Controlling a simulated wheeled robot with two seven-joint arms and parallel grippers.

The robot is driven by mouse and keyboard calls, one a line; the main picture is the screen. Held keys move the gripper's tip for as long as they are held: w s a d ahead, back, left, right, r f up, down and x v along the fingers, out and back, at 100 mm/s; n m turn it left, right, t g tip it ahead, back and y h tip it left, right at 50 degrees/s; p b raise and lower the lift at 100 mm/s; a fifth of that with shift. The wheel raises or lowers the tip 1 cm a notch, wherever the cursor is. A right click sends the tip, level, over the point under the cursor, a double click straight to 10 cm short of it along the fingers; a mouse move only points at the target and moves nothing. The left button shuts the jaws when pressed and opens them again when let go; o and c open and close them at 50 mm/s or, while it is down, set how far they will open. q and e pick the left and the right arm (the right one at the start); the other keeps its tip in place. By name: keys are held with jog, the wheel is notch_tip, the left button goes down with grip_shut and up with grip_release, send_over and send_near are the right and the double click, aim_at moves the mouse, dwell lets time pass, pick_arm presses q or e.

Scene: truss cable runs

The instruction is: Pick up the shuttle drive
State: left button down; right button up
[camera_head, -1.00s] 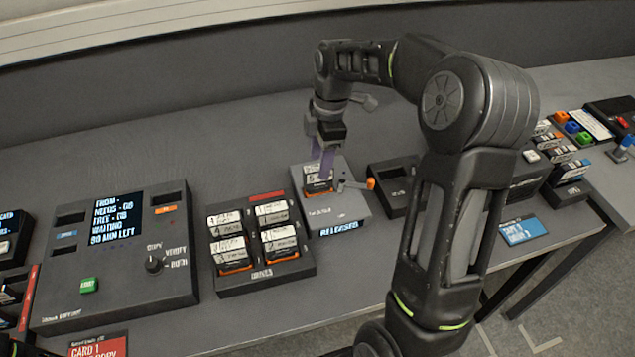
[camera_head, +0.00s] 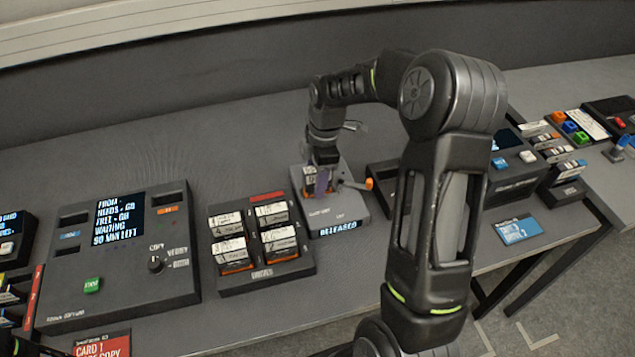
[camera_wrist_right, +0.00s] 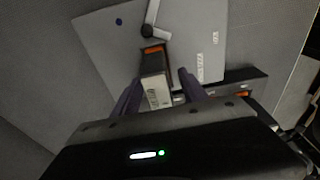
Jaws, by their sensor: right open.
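The shuttle drive (camera_head: 312,181), a small block with a white label and an orange end, stands in the grey dock marked RELEASED (camera_head: 343,213). In the right wrist view the drive (camera_wrist_right: 155,80) shows between the two purple fingers. My right gripper (camera_head: 322,182) is open, with its fingers down around the drive. In the right wrist view there is a gap between the right gripper (camera_wrist_right: 158,92) and the drive on the right side; contact on the left side is hard to tell.
A drive rack (camera_head: 262,283) with several labelled drives stands left of the dock. A copier box (camera_head: 120,285) with a screen and knob is further left.

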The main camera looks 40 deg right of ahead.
jog(key=shift+c, duration=0.3)
grip_shut()
dwell(0.6)
